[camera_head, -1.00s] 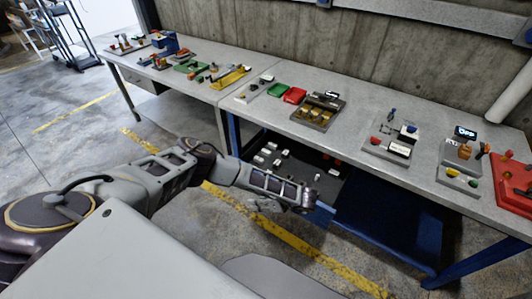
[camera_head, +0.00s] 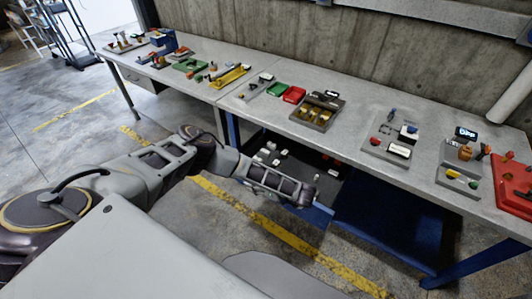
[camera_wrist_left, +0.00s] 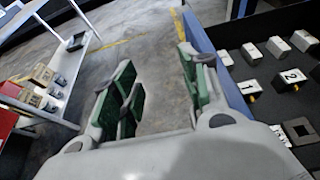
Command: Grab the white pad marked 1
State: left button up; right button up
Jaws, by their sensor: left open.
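The white pad marked 1 (camera_wrist_left: 249,87) sits on the dark drawer floor (camera_wrist_left: 262,112), close to the blue drawer wall (camera_wrist_left: 220,62), in the left wrist view. A white pad marked 2 (camera_wrist_left: 291,76) is to its right. My left gripper (camera_wrist_left: 160,78) is open, with green-lined fingers apart and only floor visible between them. It is to the left of pad 1, across the blue wall, and not touching it. In the head view my left gripper (camera_head: 306,196) is at the drawer's front edge; the number on each pad cannot be read there.
Several more white pads (camera_wrist_left: 278,47) lie in the drawer. The grey workbench (camera_head: 345,140) stands above it, with a red tray (camera_head: 294,94) and small devices on top. A shelf with boxes (camera_wrist_left: 38,75) is at the left in the wrist view. The aisle floor is clear.

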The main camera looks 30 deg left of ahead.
aim_at(265, 153)
jog(key=i, duration=0.95)
